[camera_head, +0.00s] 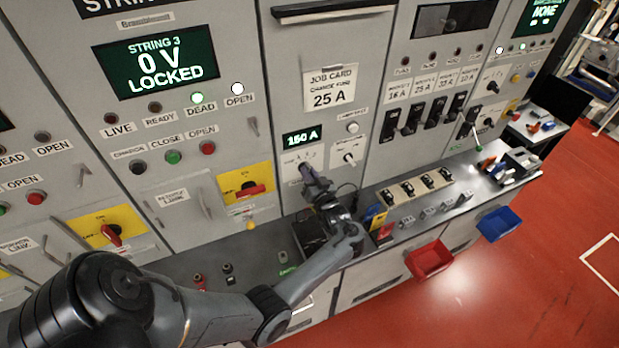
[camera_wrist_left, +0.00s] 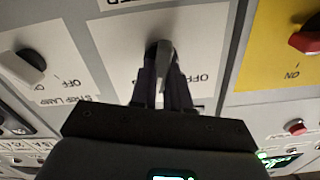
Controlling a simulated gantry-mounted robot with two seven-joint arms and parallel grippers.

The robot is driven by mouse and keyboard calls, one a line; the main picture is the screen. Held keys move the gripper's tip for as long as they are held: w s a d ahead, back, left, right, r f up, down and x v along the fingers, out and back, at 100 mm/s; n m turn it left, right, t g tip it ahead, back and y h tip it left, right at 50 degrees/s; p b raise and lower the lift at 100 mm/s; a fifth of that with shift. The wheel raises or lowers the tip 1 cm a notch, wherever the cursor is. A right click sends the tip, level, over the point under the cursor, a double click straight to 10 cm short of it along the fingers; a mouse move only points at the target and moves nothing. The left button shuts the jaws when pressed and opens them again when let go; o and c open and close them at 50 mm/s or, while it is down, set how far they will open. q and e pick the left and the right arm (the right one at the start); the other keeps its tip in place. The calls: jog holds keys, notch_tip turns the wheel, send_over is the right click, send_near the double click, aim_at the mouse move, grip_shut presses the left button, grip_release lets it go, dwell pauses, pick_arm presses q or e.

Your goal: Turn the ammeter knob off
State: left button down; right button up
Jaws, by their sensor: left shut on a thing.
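The ammeter knob sits below the green display reading 150 A (camera_head: 300,138), on a white plate, and my gripper hides most of it in the head view. In the left wrist view the grey knob (camera_wrist_left: 163,47) is between my two dark fingers, with OFF lettering on the plate (camera_wrist_left: 125,22) around it. My left gripper (camera_head: 306,170) is shut on this knob, and its fingers also show in the left wrist view (camera_wrist_left: 162,82). The exact knob angle is hard to read. My right gripper is out of view.
A yellow isolator plate with a red handle (camera_head: 248,190) is to the left. The bench (camera_head: 265,262) below carries a fuse block (camera_head: 415,188). Red (camera_head: 430,260) and blue (camera_head: 500,224) bins hang in front.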

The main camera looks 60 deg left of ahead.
pick_arm(q)
jog(key=shift+s+f+n+b, duration=0.1)
jog(key=shift+s+n+b, duration=0.1)
jog(key=shift+n+b, duration=2.85)
jog(key=shift+s+n+b, duration=0.15)
jog(key=shift+n+b, duration=2.55)
jog(key=shift+n, duration=0.55)
jog(key=c, duration=1.1)
grip_release()
